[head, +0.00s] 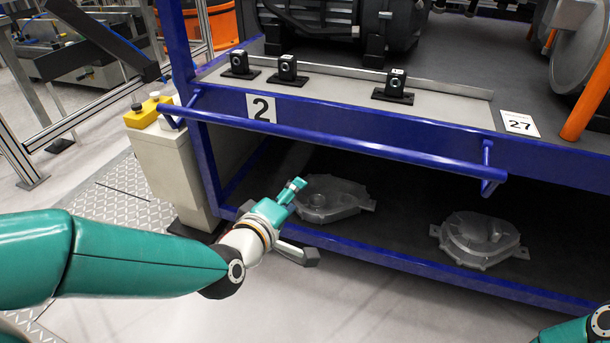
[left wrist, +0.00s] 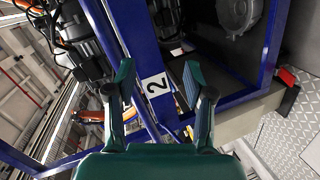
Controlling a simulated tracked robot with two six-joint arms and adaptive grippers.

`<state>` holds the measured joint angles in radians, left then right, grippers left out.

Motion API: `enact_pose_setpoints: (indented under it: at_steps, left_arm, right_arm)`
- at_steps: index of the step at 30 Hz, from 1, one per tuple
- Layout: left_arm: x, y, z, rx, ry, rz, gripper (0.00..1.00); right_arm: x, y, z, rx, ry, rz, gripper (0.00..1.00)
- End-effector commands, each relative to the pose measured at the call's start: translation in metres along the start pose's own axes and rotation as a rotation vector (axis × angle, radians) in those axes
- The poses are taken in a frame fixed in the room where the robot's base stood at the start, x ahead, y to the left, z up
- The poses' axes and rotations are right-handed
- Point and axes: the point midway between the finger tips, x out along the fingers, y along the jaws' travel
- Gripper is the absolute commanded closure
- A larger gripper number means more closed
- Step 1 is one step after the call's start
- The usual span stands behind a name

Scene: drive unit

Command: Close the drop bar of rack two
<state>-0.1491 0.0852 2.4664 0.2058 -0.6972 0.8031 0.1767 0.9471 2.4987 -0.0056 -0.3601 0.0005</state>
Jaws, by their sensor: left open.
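The drop bar (head: 330,138) of rack two is a blue tube in front of the rack's blue front beam, standing out from it on short end brackets. My left gripper (head: 292,193) is below the bar and in front of the lower shelf, apart from the bar. In the left wrist view its fingers (left wrist: 158,77) are spread and empty, facing the rack front. My right gripper is out of view; only part of that arm shows at bottom right.
Several black mounts stand on the rack's upper deck (head: 440,110). Two grey castings (head: 330,199) and (head: 480,238) lie on the lower shelf. A pale pedestal (head: 165,160) with a yellow button box (head: 147,111) stands left of the rack. The floor in front is clear.

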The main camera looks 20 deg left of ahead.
Motion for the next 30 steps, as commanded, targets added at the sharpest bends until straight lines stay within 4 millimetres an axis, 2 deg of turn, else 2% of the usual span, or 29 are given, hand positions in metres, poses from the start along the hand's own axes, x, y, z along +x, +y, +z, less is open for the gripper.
enact_pose_setpoints:
  at_steps: [1, 4, 9, 14, 20, 30]
  left_arm:
    - [-0.001, -0.009, -0.001, -0.051, 0.031, 0.064, 0.47]
    - [-0.013, 0.004, -0.011, -0.147, 0.075, 0.165, 0.47]
    - [-0.032, 0.018, -0.023, -0.256, 0.113, 0.276, 0.47]
    - [-0.035, 0.025, -0.028, -0.292, 0.124, 0.310, 0.47]
    - [-0.014, 0.032, -0.032, -0.293, 0.123, 0.308, 0.47]
    - [0.053, 0.051, -0.044, -0.292, 0.125, 0.308, 0.47]
  right_arm:
    - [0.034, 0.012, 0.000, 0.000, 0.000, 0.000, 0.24]
    - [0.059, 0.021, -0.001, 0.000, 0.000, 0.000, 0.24]
    - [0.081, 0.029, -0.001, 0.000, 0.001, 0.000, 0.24]
    - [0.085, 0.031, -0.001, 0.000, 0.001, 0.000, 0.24]
    - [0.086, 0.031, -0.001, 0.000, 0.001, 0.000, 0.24]
    - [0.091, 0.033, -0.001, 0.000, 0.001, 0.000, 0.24]
